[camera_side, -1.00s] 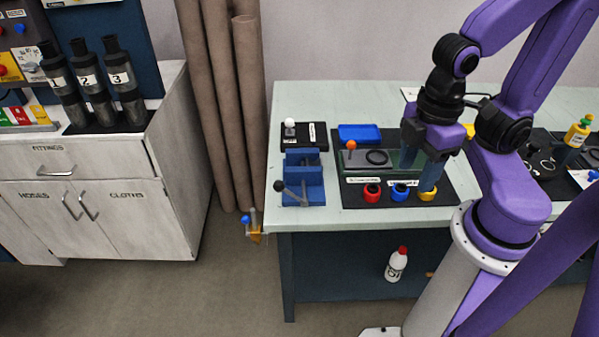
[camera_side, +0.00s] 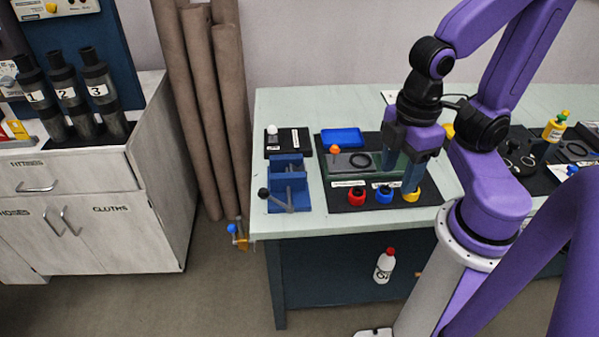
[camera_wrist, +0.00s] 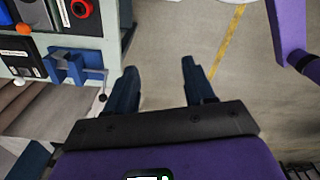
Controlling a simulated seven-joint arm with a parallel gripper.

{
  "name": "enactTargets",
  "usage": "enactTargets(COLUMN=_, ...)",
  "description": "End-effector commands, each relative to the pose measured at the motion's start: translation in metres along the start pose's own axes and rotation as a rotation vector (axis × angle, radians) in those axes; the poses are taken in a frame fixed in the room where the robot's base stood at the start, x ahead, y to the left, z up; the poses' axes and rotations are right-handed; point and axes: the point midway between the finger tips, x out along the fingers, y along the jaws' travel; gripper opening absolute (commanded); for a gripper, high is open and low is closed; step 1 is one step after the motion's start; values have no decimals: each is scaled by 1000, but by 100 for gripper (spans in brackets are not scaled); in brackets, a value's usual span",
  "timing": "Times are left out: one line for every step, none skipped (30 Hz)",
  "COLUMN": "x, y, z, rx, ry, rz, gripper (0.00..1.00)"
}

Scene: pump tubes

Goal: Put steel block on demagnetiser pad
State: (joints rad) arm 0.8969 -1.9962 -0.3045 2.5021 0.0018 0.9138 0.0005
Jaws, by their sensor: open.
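My gripper (camera_side: 401,188) hangs over the front right of the dark mat in the side view, its two fingers pointing down and apart. In the wrist view my gripper (camera_wrist: 160,70) is open, with only floor showing between the fingers. I cannot make out the steel block for certain; my fingers hide part of the mat. The demagnetiser pad is not clearly identifiable. A dark box with a white knob (camera_side: 290,148) and a grey plate with an orange knob (camera_side: 345,168) stand on the bench, their labels too small to read.
A blue vise (camera_side: 287,186) stands left of the mat, also in the wrist view (camera_wrist: 75,65). A blue tray (camera_side: 342,138) lies behind the grey plate. Red (camera_side: 357,198), blue (camera_side: 384,195) and yellow (camera_side: 413,195) rings line the mat's front. The bench's front left (camera_side: 285,225) is clear.

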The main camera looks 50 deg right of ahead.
Motion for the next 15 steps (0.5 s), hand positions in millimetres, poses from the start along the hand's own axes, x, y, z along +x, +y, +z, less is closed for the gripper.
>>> enactTargets(x=0, y=0, z=0, rx=0, ry=0, rz=0, gripper=53)
enactTargets(x=0, y=0, z=0, rx=0, ry=0, rz=0, gripper=53)
enactTargets(x=0, y=0, z=0, rx=0, ry=0, rz=0, gripper=53)
enactTargets(x=0, y=0, z=0, rx=0, ry=0, rz=0, gripper=53)
enactTargets(x=0, y=0, z=0, rx=0, ry=0, rz=0, gripper=53)
enactTargets(x=0, y=0, z=0, rx=0, ry=0, rz=0, gripper=53)
enactTargets(x=0, y=0, z=0, rx=0, ry=0, rz=0, gripper=63)
enactTargets(x=0, y=0, z=0, rx=3, ry=0, rz=0, gripper=73)
enactTargets(x=0, y=1, z=-2, rx=12, ry=-1, rz=0, gripper=83)
enactTargets(x=0, y=3, z=-3, rx=25, ry=-1, rz=0, gripper=83)
enactTargets(x=0, y=5, z=-6, rx=43, ry=-2, rz=1, gripper=83)
enactTargets(x=0, y=9, z=-10, rx=78, ry=-2, rz=1, gripper=83)
enactTargets(x=0, y=13, z=-15, rx=112, ry=-4, rz=2, gripper=83)
enactTargets(x=0, y=18, z=-20, rx=153, ry=-4, rz=3, gripper=83)
enactTargets(x=1, y=26, z=-27, rx=215, ry=-7, rz=4, gripper=83)
